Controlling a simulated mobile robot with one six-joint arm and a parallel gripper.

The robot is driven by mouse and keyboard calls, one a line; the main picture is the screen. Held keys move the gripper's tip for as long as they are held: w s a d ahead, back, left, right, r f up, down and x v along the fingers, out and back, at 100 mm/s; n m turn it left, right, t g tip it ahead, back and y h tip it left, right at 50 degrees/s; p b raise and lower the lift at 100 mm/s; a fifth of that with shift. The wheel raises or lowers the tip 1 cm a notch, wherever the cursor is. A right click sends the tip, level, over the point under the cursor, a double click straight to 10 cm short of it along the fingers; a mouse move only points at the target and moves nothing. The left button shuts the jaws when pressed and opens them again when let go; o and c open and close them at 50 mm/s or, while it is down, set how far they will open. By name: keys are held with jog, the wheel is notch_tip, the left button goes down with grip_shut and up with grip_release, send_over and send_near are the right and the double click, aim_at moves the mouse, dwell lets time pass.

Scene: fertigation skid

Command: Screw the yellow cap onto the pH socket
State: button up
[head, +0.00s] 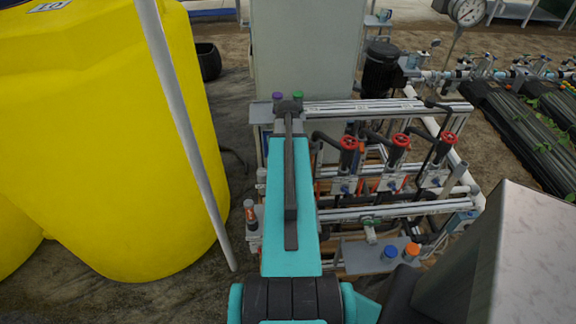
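I cannot make out a yellow cap in the head view. I also cannot pick out a pH socket or read any pH label. My teal arm lies across the middle and covers the left part of the skid (425,210). My gripper does not show. A blue cap (390,252) and an orange cap (411,249) sit side by side on a grey shelf (362,258) at the skid's near side. A purple cap (278,96) and a green cap (298,96) show at the far left corner of the skid.
Red-handled valves (397,140) stand in a row on the skid. A large yellow tank (95,130) and a slanting grey pole (185,130) stand at left. A grey cabinet (305,45) and a dark pump (383,68) are behind. A grey metallic block covers the lower right.

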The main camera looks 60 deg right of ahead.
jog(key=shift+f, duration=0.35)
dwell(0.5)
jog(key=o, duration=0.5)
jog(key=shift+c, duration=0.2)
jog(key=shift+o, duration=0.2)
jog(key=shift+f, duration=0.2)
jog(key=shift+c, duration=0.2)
